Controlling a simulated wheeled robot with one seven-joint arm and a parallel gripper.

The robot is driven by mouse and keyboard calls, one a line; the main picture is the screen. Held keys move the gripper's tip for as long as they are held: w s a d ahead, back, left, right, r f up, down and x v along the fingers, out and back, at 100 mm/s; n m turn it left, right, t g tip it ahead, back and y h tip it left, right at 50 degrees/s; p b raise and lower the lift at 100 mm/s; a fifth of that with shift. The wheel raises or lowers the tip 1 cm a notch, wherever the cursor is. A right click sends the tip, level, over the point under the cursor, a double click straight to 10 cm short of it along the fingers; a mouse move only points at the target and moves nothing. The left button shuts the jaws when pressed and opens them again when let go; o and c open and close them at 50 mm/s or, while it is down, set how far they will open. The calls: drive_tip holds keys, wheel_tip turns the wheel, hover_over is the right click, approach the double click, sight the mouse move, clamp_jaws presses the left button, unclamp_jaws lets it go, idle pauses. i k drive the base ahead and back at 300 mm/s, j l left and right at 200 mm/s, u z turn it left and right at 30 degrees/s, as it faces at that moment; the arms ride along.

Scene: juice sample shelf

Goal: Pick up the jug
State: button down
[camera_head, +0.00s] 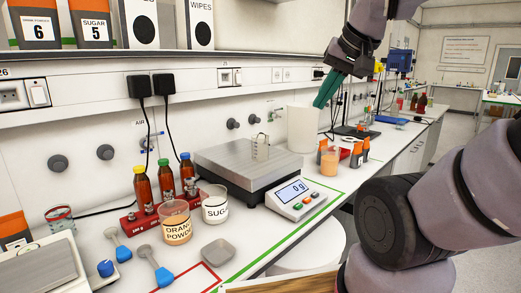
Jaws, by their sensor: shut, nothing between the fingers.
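A white, open-topped jug (302,131) stands upright on the bench, just behind and to the right of the large scale. My gripper (321,102) comes down from the upper right, with green fingers angled down to the left. The fingers are shut and empty. Their tips overlap the right side of the jug's rim in the picture. I cannot tell whether they touch it, or are in front of it or over it. No handle on the jug can be made out.
The scale (228,160) with a 0 g display (294,191) stands left of the jug, with a small metal piece (261,148) on it. An orange-filled beaker (330,161) and small orange-capped bottles (356,155) stand to the right. Powder cups and red-racked bottles are nearer.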

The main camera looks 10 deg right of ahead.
sight(330, 155)
drive_tip(key=l, duration=1.1)
drive_tip(key=i+l, duration=0.1)
drive_tip(key=l, duration=0.4)
drive_tip(key=i+j, duration=0.35)
drive_tip(key=i, duration=0.1)
